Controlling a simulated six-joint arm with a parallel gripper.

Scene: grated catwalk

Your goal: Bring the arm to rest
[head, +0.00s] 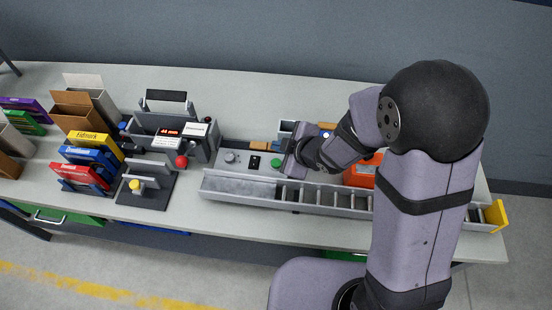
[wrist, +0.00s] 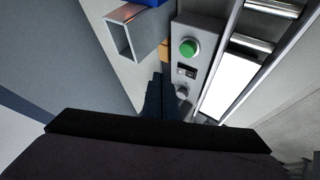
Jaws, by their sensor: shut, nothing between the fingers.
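My gripper (head: 290,162) hangs over the bench beside a grey control box with a green button (head: 276,163). In the wrist view its dark fingers (wrist: 159,80) are together with nothing between them. The fingers look apart from the box, though the gap is hard to judge. My arm comes in from the right and is bent over the bench, covering part of the conveyor.
A roller conveyor (head: 252,193) runs along the front of the bench (head: 229,86), with a yellow end stop (head: 496,215). A grey open-ended part (wrist: 118,40) lies beside the control box. An orange thing (head: 360,175) is partly hidden. Boxes and a display device (head: 171,133) stand left.

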